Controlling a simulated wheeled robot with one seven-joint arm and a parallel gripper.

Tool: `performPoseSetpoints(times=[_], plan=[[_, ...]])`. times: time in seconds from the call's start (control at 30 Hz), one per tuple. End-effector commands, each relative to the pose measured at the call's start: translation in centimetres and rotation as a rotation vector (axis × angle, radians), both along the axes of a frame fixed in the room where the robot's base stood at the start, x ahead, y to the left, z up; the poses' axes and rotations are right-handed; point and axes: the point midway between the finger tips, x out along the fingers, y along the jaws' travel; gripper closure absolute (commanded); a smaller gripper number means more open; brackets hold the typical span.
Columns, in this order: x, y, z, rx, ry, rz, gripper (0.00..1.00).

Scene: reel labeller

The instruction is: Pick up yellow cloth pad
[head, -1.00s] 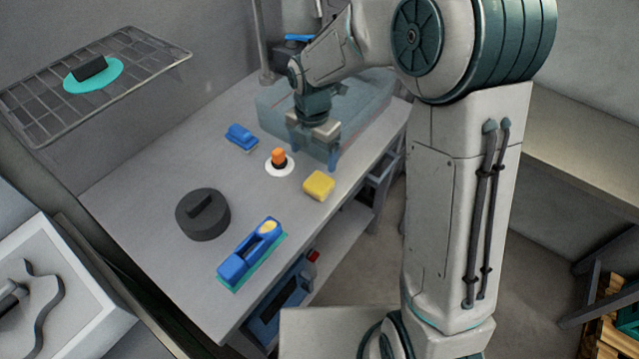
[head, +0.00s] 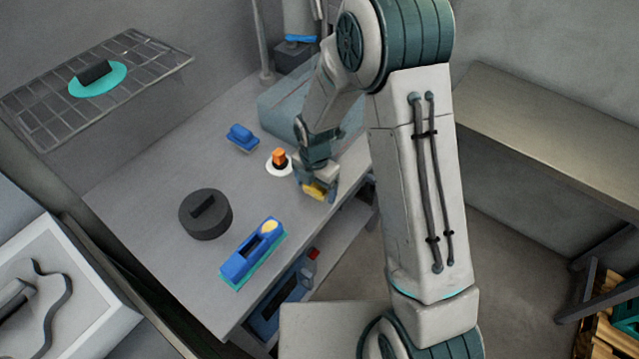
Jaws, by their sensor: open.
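The yellow cloth pad (head: 313,191) lies on the grey table near its right front edge. My gripper (head: 315,187) is open and points down at the pad, with its fingers close around it. The gripper covers the upper part of the pad. I cannot tell whether the fingers touch it.
An orange-topped button on a white disc (head: 279,161) stands just left of my gripper. A blue block (head: 242,137), a dark round weight (head: 205,215) and a blue tool on a teal base (head: 252,255) are on the table (head: 150,180). A blue-grey box (head: 275,110) stands behind.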

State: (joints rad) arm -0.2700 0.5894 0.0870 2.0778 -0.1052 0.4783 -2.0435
Motion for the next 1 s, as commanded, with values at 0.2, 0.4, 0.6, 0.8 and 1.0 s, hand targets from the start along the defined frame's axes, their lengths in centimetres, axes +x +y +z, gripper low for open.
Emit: performPoseSetpoints(times=[0.2, 0.4, 0.6, 0.8, 1.0], plan=[[0.0, 0.0, 0.0, 0.000, 0.000, 0.000, 0.27], [0.0, 0.0, 0.0, 0.000, 0.000, 0.000, 0.63], [0.0, 0.0, 0.0, 0.000, 0.000, 0.000, 0.63], [0.1, 0.0, 0.6, 0.002, -0.003, -0.001, 0.63], [0.1, 0.0, 2.6, 0.001, -0.005, -0.001, 0.63]])
